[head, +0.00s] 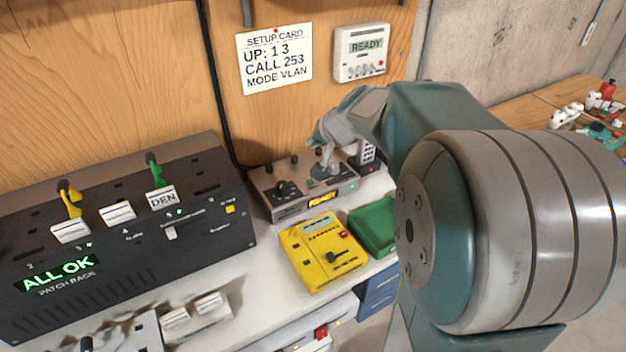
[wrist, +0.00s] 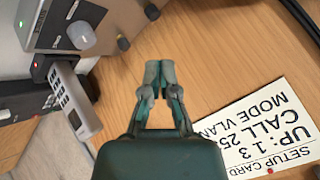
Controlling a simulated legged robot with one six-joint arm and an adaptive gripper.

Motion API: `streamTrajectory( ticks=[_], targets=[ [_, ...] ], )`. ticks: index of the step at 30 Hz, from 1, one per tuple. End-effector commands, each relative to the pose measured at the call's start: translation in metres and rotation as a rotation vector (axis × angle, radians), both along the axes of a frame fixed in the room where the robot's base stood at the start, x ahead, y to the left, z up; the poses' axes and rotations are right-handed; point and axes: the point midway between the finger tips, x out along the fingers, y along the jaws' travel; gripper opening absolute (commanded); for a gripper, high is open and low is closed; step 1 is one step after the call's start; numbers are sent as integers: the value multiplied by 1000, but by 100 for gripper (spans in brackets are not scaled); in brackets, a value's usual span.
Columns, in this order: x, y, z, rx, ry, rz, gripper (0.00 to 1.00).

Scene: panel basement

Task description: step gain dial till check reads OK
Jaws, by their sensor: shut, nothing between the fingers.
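A grey control box (head: 270,201) stands on the bench against the wooden wall. It has a large black dial (head: 288,188) on its left, smaller black knobs at the back and an orange display (head: 322,199) reading READY. I cannot read which knob is labelled gain. My gripper (head: 327,160) is above the right part of this box, hiding some of its top. In the wrist view my gripper (wrist: 160,72) is shut and empty against the wood background, with black knobs (wrist: 123,44) and a pale knob (wrist: 82,36) up and left of the fingertips.
A yellow meter (head: 322,258) and green tray (head: 372,230) sit in front. The black patch rack (head: 120,245) at left reads ALL OK. A setup card (head: 274,62) and white READY unit (head: 361,52) hang behind. A keypad handset (wrist: 75,98) stands beside the box.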

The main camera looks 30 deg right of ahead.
Motion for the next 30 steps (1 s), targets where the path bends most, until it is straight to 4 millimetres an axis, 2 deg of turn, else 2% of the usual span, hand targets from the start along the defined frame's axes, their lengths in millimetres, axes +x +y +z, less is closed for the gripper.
streamTrajectory(
  ticks=[12, 18, 30],
  targets=[
    [-1, -1, -54, 5, 6, 0, 0],
    [-1, 0, -74, 3, 4, 1, 0],
    [0, 1, -81, -1, 2, 1, 0]
  ],
)
